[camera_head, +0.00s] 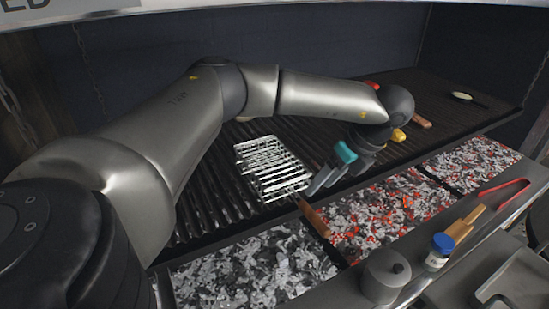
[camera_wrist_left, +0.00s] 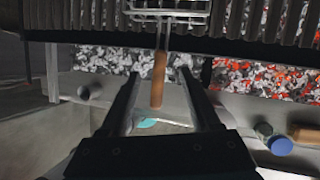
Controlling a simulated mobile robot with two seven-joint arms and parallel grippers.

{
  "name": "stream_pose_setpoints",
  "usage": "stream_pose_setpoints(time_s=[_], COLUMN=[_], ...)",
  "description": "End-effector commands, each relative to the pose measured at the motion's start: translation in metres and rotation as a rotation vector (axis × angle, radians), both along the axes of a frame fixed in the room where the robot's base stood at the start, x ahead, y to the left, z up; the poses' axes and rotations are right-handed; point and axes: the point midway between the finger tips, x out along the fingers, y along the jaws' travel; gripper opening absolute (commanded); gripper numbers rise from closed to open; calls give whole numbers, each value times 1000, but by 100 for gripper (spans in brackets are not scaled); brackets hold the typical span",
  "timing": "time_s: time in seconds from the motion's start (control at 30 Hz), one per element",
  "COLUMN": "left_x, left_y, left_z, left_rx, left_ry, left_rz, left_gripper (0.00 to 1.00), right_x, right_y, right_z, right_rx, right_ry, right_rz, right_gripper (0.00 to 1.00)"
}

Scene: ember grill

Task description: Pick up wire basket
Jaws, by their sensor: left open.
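The wire basket (camera_head: 272,168) lies on the dark grill grate in the head view, with its wooden handle (camera_head: 315,217) pointing toward the front edge over the coals. The basket's wire end (camera_wrist_left: 168,13) shows at the top of the left wrist view, and the brown handle (camera_wrist_left: 158,80) runs down from it. My left gripper (camera_head: 318,186) is open above and beside the handle. In the left wrist view the handle appears between the two open fingers of the gripper (camera_wrist_left: 160,74); whether they touch it I cannot tell. My right gripper is not in view.
Grey and glowing coals (camera_head: 390,215) lie in front of the grate. A blue-lidded jar (camera_head: 440,247), a grey lidded pot (camera_head: 385,276) and red tongs (camera_head: 502,188) are on the front ledge. A sausage (camera_head: 422,121) and a small pan (camera_head: 467,98) lie farther right on the grate.

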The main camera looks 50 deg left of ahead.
Motion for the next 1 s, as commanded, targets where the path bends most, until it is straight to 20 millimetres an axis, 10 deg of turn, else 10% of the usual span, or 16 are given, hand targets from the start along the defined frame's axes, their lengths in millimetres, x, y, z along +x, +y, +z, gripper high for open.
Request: stream_pose_setpoints(time_s=[0.67,1.0], left_x=[-11,-12], left_y=[31,33], left_z=[-74,-79], left_rx=[-1,-2], left_ry=[2,1], left_rz=[0,-1], left_gripper=[63,60], right_x=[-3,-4], right_y=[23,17], right_z=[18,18], right_rx=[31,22], right_ry=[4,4], right_rz=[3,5], right_gripper=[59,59])
